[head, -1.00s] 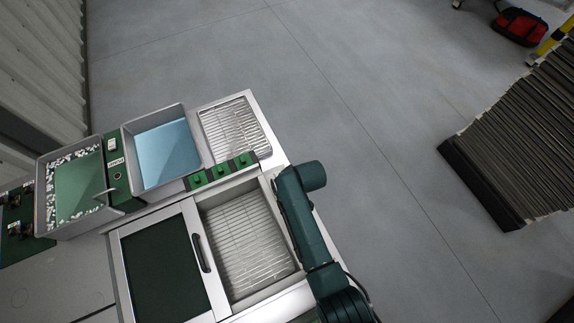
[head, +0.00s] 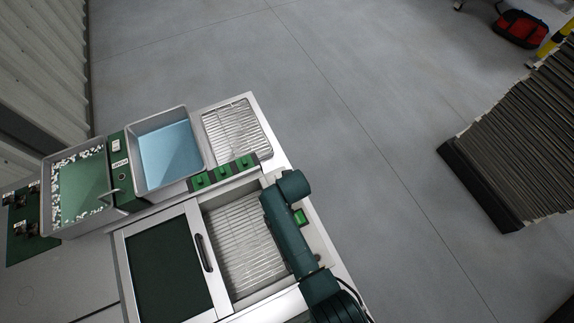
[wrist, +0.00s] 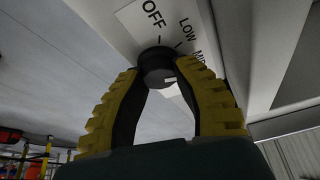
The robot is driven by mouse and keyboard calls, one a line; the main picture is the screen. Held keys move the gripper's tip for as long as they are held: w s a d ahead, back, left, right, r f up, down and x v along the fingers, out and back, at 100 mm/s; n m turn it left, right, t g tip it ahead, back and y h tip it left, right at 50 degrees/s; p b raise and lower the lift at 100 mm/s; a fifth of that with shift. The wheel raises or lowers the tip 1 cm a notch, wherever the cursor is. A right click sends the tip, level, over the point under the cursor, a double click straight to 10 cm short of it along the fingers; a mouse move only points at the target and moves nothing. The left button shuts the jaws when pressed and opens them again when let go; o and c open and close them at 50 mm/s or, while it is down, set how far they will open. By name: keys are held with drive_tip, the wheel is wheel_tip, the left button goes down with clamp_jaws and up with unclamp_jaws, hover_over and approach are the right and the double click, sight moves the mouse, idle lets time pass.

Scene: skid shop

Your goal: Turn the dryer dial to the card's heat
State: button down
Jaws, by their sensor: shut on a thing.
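The dryer dial (wrist: 158,65) is a dark round knob in the wrist view, on a pale panel with a white label plate (wrist: 172,22). The plate reads OFF, LOW and a partly covered word starting with M. A small white mark shows on the knob's right side; which word it points to is unclear. My gripper (wrist: 160,70) has its yellow-padded fingers shut on the knob, one on each side. In the head view my arm covers the dial and the gripper. I cannot make out a heat card.
A bench holds a grey tray of green liquid (head: 108,190), a tray of blue liquid (head: 205,160) and wire racks (head: 237,228). A green row of clips (head: 222,174) lies between. A small green block (head: 300,217) sits beside my arm.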

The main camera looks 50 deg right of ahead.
drive_tip(key=shift+s+f, duration=0.15)
drive_tip(key=shift+f, duration=0.1)
drive_tip(key=c, duration=0.7)
unclamp_jaws()
drive_tip(key=shift+r, duration=0.1)
drive_tip(key=shift+r, duration=0.2)
drive_tip(key=v, duration=1.1)
drive_tip(key=shift+r, duration=0.35)
